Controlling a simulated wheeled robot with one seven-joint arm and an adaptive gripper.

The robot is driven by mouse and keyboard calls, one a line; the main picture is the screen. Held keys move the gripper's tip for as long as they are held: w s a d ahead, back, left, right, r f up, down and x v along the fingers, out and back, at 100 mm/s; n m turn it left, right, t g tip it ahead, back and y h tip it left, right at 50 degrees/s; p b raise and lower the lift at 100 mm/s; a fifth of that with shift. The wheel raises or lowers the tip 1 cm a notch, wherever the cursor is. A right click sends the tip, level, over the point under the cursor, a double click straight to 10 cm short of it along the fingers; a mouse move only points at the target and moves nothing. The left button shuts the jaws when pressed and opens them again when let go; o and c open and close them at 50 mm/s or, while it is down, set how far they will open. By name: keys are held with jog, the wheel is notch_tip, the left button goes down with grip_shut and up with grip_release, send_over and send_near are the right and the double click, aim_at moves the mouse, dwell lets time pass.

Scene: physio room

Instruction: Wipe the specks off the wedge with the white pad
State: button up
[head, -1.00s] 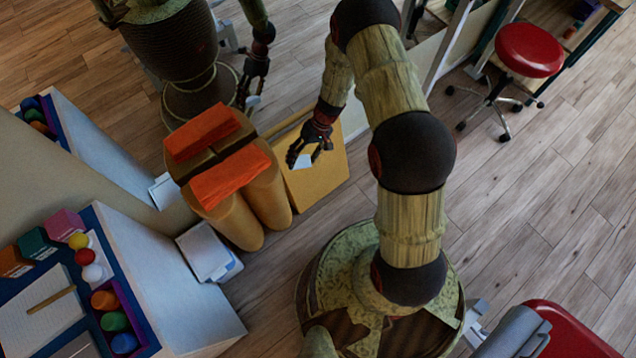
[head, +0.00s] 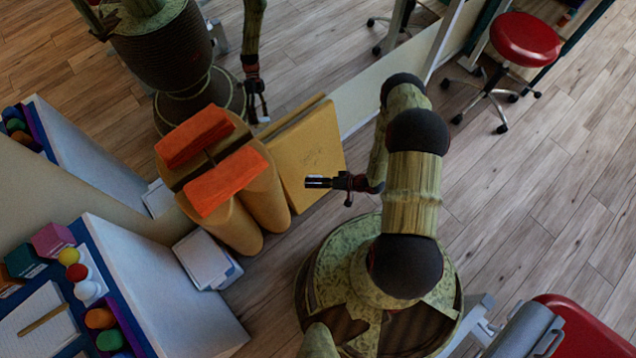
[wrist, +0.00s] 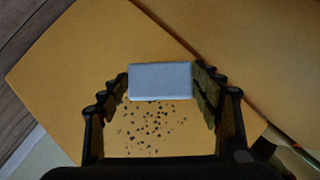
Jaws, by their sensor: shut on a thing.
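The yellow wedge (head: 312,145) leans by the mirrored wall, and its face also fills much of the wrist view (wrist: 70,65). Dark specks (wrist: 150,128) lie in a loose cluster on that face; they show faintly in the head view (head: 318,160). My gripper (head: 312,183) is in front of the wedge's lower right part. In the wrist view my gripper (wrist: 162,82) is shut on the white pad (wrist: 160,80), a pale block between the fingertips. The specks appear just below the pad there. I cannot tell whether the pad touches the wedge.
Tan bolsters (head: 233,232) with an orange towel (head: 228,180) stand left of the wedge. A white box (head: 205,258) and a cabinet (head: 165,275) with coloured balls are further left. A red stool (head: 525,40) stands back right.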

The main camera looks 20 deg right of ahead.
aim_at(299, 169)
jog(key=shift+d+f, duration=0.1)
jog(key=shift+f, duration=0.3)
jog(key=shift+w+a+f+b, duration=0.3)
jog(key=shift+w+b, duration=0.1)
jog(key=shift+w, duration=0.45)
jog(key=shift+w+a+f+b, duration=0.25)
jog(key=shift+w+b, duration=0.1)
jog(key=shift+w, duration=0.55)
jog(key=shift+w+a+f+b, duration=0.2)
jog(key=shift+w+a+b, duration=0.15)
jog(key=shift+w, duration=0.5)
jog(key=shift+w+a+f, duration=0.15)
jog(key=shift+w, duration=0.3)
jog(key=shift+w+a+f, duration=0.1)
jog(key=shift+w+f, duration=0.05)
jog(key=shift+w, duration=0.25)
